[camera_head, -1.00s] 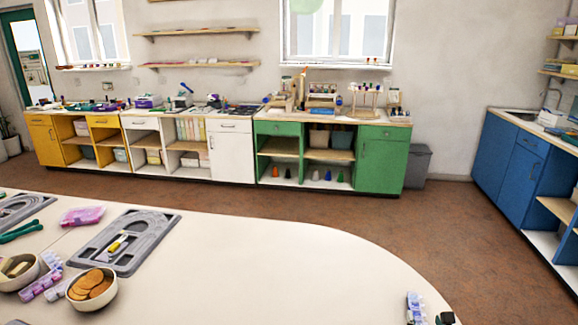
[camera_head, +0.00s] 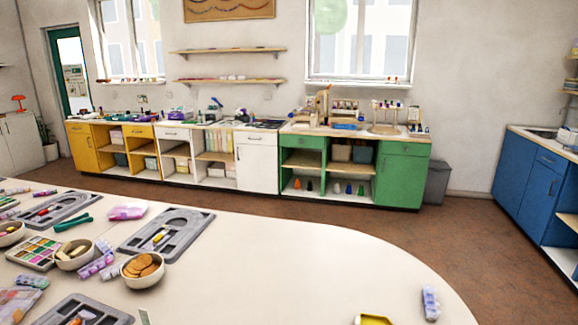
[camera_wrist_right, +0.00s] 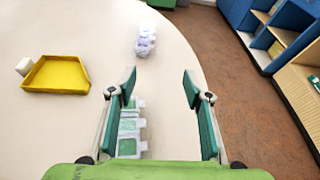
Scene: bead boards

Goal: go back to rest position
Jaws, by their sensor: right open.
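My right gripper (camera_wrist_right: 160,85) shows in the right wrist view, with its two green-padded fingers spread apart and nothing between the tips. It is over the pale table (camera_wrist_right: 60,40) near its curved edge. A clear bead box with green contents (camera_wrist_right: 130,125) lies beneath, partly covered by the left-hand finger. A whitish bead box (camera_wrist_right: 146,42) lies beyond the fingertips, apart from them. My left gripper is not in view.
A yellow tray (camera_wrist_right: 58,74) and a small white block (camera_wrist_right: 25,66) sit left of the gripper. In the head view, grey bead boards (camera_head: 165,240), bowls (camera_head: 142,272) and bead boxes fill the table's left side. The table's middle right is clear.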

